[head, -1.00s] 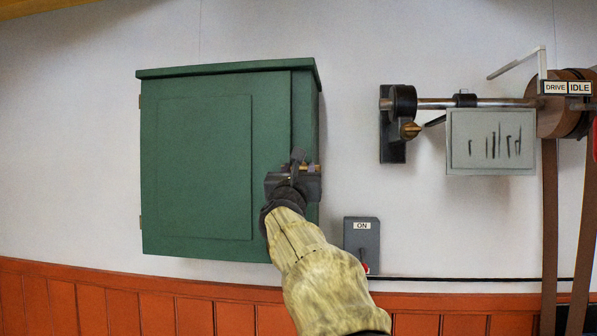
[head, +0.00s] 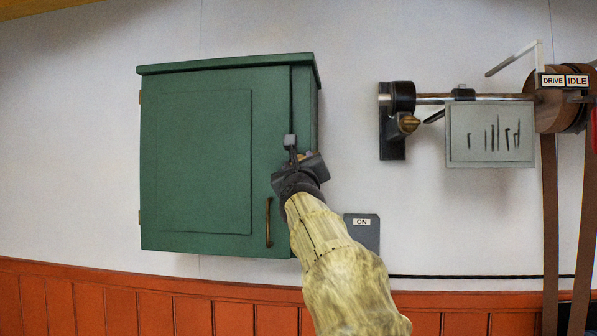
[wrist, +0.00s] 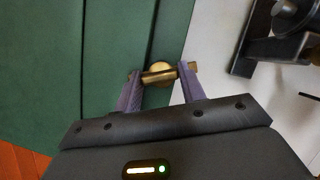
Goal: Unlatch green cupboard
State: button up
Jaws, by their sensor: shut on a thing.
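The green cupboard (head: 200,165) hangs on the white wall, its door flush with the frame as far as I can see. In the wrist view, a brass turn latch (wrist: 159,76) with a round hub and a crossbar sits at the cupboard's edge. My gripper (wrist: 160,80) has one finger at each end of the crossbar and is shut on it. In the head view, my gripper (head: 303,162) is tilted at the door's right edge and mostly hides the latch.
A brass pull handle (head: 268,222) is on the door below my gripper. A grey ON switch box (head: 362,232) is partly behind my arm. To the right are a shaft bracket (head: 392,125), a grey sign (head: 490,134) and belts (head: 550,220).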

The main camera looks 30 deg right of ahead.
jog(key=shift+s+d+r+n+g+y+p, duration=0.1)
jog(key=shift+n+g+y+p, duration=0.55)
jog(key=shift+n, duration=1.9)
jog(key=shift+w+a+r+n+g+y+p, duration=0.15)
jog(key=shift+n+y+p, duration=0.95)
jog(key=shift+n, duration=1.4)
jog(key=shift+s+d+n+g+y+p, duration=0.15)
jog(key=shift+n+g+y+p, duration=0.5)
jog(key=shift+n, duration=1.9)
jog(key=shift+t+y, duration=0.25)
jog(key=shift+y, duration=0.15)
jog(key=o, duration=1)
jog(key=s+a+b, duration=0.1)
jog(key=s+b, duration=0.1)
jog(key=s, duration=0.3)
jog(key=s+a+b, duration=0.1)
jog(key=s+b, duration=0.1)
jog(key=s, duration=0.4)
jog(key=s+a+b, duration=0.1)
jog(key=s+b, duration=0.1)
jog(key=s, duration=0.4)
jog(key=shift+a+b, duration=0.25)
jog(key=shift+b, duration=0.15)
